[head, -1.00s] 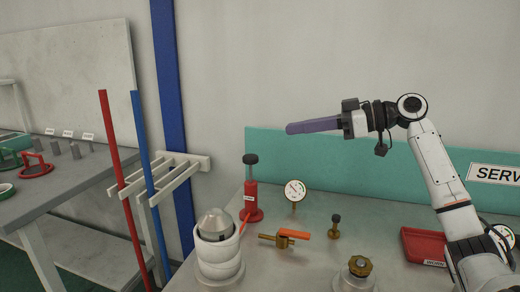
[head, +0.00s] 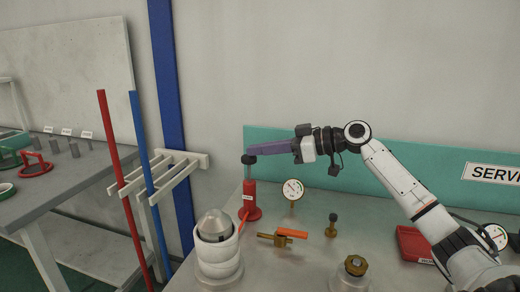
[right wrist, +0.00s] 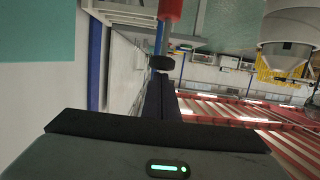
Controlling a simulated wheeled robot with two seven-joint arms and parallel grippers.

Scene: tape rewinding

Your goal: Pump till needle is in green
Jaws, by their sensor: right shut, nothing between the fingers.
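A red hand pump (head: 251,203) with a black knob (head: 249,160) on its rod stands upright on the metal table. The knob also shows in the right wrist view (right wrist: 162,62), with the pump's red body (right wrist: 170,9) beyond it. A round white gauge (head: 293,190) stands right of the pump; its needle is too small to read. My right gripper (head: 254,149) is shut and empty, its fingertips at the knob's top; I cannot tell whether they touch it. My left gripper is out of view.
A brass valve with an orange handle (head: 291,233) and a small black-topped fitting (head: 332,224) stand right of the pump. A white coiled stack with a grey cone (head: 214,225) stands in front. A red tray (head: 413,245) lies to the right.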

